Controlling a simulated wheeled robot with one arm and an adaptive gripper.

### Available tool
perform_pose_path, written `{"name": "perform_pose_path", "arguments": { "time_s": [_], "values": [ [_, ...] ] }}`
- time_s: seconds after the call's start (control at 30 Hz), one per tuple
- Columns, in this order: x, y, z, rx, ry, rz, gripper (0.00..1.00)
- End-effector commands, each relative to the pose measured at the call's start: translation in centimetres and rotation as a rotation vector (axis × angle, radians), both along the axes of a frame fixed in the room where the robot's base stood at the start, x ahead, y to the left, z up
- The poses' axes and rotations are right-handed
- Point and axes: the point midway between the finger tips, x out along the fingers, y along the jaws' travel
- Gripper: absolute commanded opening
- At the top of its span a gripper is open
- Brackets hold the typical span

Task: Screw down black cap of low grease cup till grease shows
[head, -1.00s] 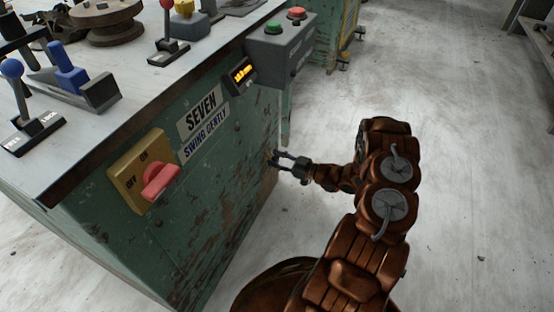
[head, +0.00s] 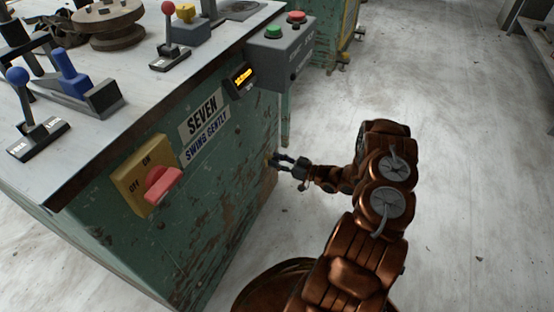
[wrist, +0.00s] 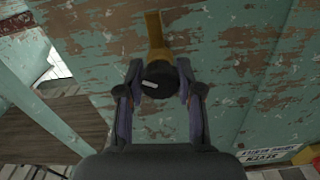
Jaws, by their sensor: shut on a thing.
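The grease cup's black cap (wrist: 158,82) shows in the wrist view, round and dark with a short pale mark on its face. Its brass-coloured fitting (wrist: 154,30) runs up behind it against the worn green panel. My gripper (wrist: 158,68) has one finger on each side of the cap and is shut on it. In the head view my gripper (head: 277,161) is at the low right part of the bench's side. The cap is too small and hidden there to make out.
The green bench side (head: 225,170) carries a red rotary switch (head: 163,186) on a yellow plate, left of my gripper. A grey button box (head: 283,52) and a small lit display (head: 242,78) are above it. Open floor (head: 460,170) lies to the right.

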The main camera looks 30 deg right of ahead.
Motion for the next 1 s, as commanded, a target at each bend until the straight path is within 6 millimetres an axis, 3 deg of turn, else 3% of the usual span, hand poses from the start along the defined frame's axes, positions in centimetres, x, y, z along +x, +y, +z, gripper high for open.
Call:
{"name": "perform_pose_path", "arguments": {
  "time_s": [1.0],
  "values": [
    [0.11,-0.08,0.15,0.825,0.496,-0.003,0.01]
  ]
}}
